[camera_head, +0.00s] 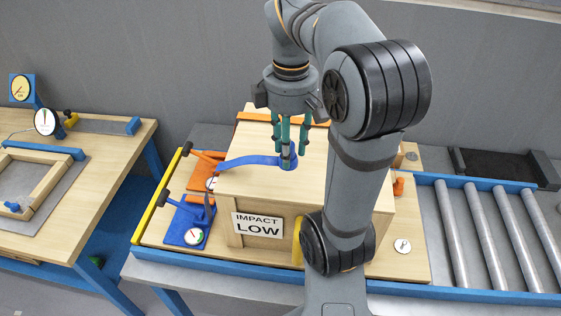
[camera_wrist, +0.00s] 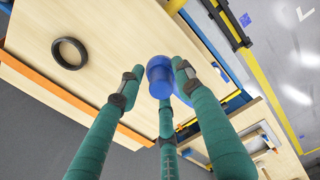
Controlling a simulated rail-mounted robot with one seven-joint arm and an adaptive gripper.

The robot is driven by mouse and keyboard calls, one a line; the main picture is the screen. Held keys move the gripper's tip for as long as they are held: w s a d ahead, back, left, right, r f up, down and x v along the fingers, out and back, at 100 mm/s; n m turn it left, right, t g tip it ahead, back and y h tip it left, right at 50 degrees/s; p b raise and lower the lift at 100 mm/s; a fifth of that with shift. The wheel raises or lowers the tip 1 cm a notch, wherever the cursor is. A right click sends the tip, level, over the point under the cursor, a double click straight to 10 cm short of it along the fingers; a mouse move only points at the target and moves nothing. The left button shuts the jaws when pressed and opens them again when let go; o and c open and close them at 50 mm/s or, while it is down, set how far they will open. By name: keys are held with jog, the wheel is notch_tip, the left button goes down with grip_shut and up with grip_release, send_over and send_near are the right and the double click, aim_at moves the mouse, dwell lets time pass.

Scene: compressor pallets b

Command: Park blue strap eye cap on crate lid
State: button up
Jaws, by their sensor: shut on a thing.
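The wooden crate (camera_head: 262,222) carries an "IMPACT LOW" sign and has a flat pale lid (camera_head: 250,183). A blue strap (camera_head: 247,161) runs from the lid's left edge to my gripper (camera_head: 287,158), over the lid's middle right. My gripper's teal fingers are shut on the blue strap eye cap, a round blue piece that shows between the fingertips in the wrist view (camera_wrist: 159,72). In the head view the fingers partly hide the cap. I cannot tell whether it touches the lid. A black ring (camera_wrist: 69,53) lies apart on bare wood in the wrist view.
Orange (camera_head: 204,158) and blue (camera_head: 185,222) clamp fixtures with gauges stand left of the crate. A yellow rail (camera_head: 157,195) edges the pallet. Rollers (camera_head: 485,235) lie right. A workbench (camera_head: 100,185) with a wooden frame stands left. The lid's front left is clear.

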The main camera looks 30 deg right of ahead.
aim_at(281, 152)
jog(key=shift+w+a+f, duration=0.4)
jog(key=shift+w+f, duration=0.15)
jog(key=shift+w, duration=0.25)
jog(key=shift+f, duration=0.25)
jog(key=shift+w+f, duration=0.1)
jog(key=shift+f, duration=1.7)
jog(key=shift+f+b, duration=0.2)
jog(key=shift+b, duration=0.1)
jog(key=o, duration=1.1)
jog(key=shift+r, duration=0.15)
